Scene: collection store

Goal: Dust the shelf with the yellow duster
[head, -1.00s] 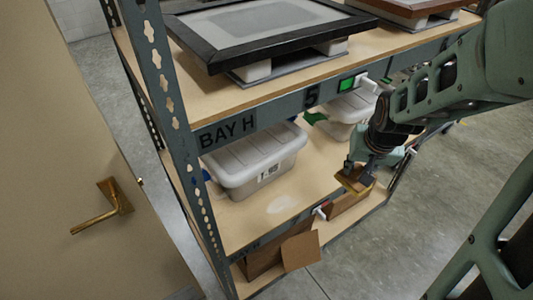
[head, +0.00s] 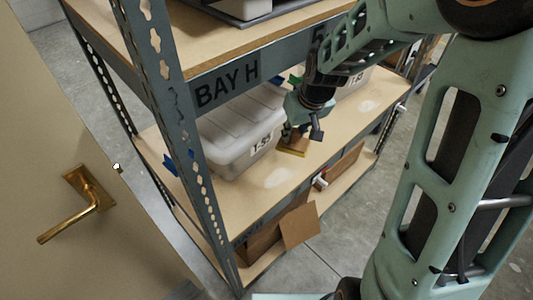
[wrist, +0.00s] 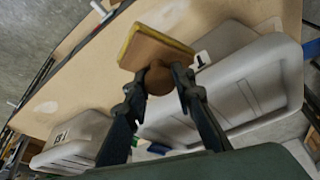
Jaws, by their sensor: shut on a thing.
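The yellow duster (head: 292,147) is a small wooden block with a yellow layer along its underside and a round knob. My gripper (head: 298,132) is shut on its knob, which shows between the fingers in the wrist view (wrist: 158,78). The duster is low over the middle shelf board (head: 235,215), just right of the front of a lidded bin; I cannot tell whether it touches the board. One pale dusty patch (head: 281,177) lies in front of the duster. Another pale patch (head: 368,105) lies further right.
The lidded grey bin (head: 240,135) stands left of my gripper, close by. A second bin (head: 354,82) stands behind it to the right. A perforated upright (head: 175,110) stands left. Cardboard (head: 300,227) is below.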

